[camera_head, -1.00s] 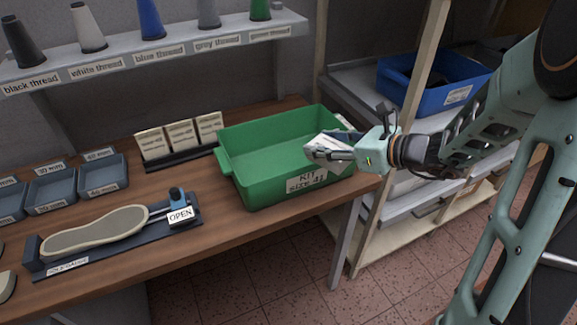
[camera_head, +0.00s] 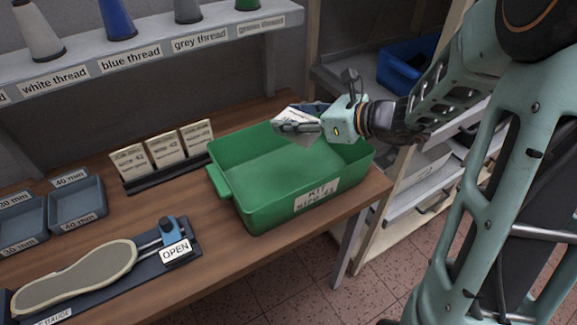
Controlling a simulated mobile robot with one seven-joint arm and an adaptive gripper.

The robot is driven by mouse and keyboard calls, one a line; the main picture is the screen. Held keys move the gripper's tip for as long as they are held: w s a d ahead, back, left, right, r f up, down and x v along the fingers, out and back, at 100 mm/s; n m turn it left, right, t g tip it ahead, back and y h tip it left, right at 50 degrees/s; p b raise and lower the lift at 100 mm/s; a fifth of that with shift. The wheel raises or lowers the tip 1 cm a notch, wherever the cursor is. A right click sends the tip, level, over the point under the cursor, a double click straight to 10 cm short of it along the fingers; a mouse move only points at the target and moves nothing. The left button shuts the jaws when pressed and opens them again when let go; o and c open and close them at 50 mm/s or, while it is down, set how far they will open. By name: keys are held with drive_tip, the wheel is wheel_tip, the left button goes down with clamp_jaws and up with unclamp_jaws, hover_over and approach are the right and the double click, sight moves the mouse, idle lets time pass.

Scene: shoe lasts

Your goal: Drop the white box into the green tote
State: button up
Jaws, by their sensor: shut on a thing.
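The green tote (camera_head: 262,208) stands on the wooden bench with a white KIT label on its front wall. Its visible floor looks empty. My gripper (camera_head: 287,122) is above the tote's back right part, coming in from the right. It is shut on the white box (camera_head: 294,140), which shows only partly as a pale, tilted shape around the fingers. The fingers hide the rest of the box. The box appears to be over the tote's opening, but its exact height above the rim is hard to tell.
A rack of cards (camera_head: 165,158) stands left of the tote. A shoe gauge with an OPEN tag (camera_head: 174,251) lies at front left, beside small grey bins (camera_head: 77,204). A thread shelf (camera_head: 150,55) runs behind. A blue bin (camera_head: 404,68) sits on the right shelving.

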drive_tip(key=shift+f+b, duration=2.2)
drive_tip(key=shift+f, duration=0.65)
drive_tip(key=o, duration=1.4)
drive_tip(key=shift+c, duration=0.2)
drive_tip(key=shift+s+d, duration=0.1)
drive_tip(key=v, duration=1.1)
drive_tip(key=shift+s+d+r, duration=0.1)
drive_tip(key=shift+d, duration=0.2)
drive_tip(key=shift+s+d, duration=0.1)
